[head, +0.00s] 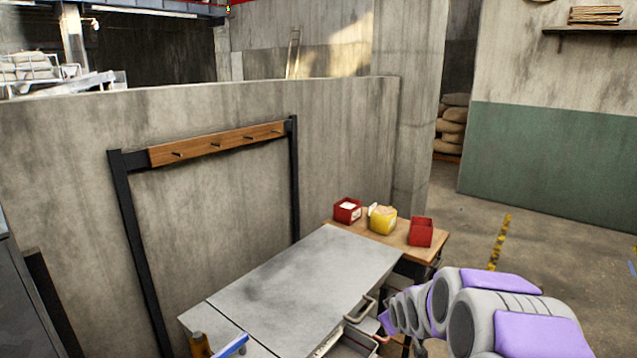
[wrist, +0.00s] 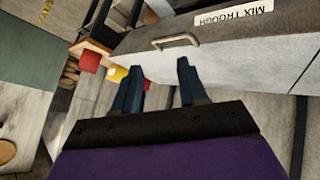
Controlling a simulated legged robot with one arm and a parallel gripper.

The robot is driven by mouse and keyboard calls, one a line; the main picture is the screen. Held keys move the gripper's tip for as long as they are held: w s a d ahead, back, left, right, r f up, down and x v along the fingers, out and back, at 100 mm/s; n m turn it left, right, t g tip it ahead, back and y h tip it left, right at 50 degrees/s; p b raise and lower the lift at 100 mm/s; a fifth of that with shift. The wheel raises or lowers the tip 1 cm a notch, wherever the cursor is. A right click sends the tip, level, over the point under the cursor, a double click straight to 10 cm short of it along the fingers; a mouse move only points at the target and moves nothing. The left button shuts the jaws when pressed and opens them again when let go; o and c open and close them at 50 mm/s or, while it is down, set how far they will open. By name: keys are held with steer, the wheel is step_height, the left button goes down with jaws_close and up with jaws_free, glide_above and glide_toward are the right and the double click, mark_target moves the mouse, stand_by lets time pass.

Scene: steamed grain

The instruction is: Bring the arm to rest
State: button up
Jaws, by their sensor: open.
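My gripper (wrist: 160,66) shows in the wrist view with its two dark fingers apart and nothing between them. A grey cabinet front with a metal handle (wrist: 175,41) lies beyond the fingertips. In the head view my purple and grey arm reaches in from the lower right, beside the grey-topped table (head: 300,285). My fingers cannot be made out in that view.
A wooden side table (head: 428,250) holds two red bins (head: 347,210) (head: 421,232) and a yellow one (head: 382,220). An upside-down "MIX TROUGH" label (wrist: 233,13) shows in the wrist view. A peg rack (head: 215,145) stands by the concrete wall. Floor (head: 560,250) at right is open.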

steer(key=s+a+r+m+g, duration=0.1)
steer(key=s+r+m+g, duration=0.1)
steer(key=s, duration=1.4)
steer(key=s+a+r+m+g, duration=0.2)
steer(key=s+g, duration=0.3)
steer(key=s, duration=1)
steer(key=s+a+r+m+g, duration=0.2)
steer(key=s+g, duration=0.1)
steer(key=s, duration=1.3)
steer(key=shift+s, duration=0.3)
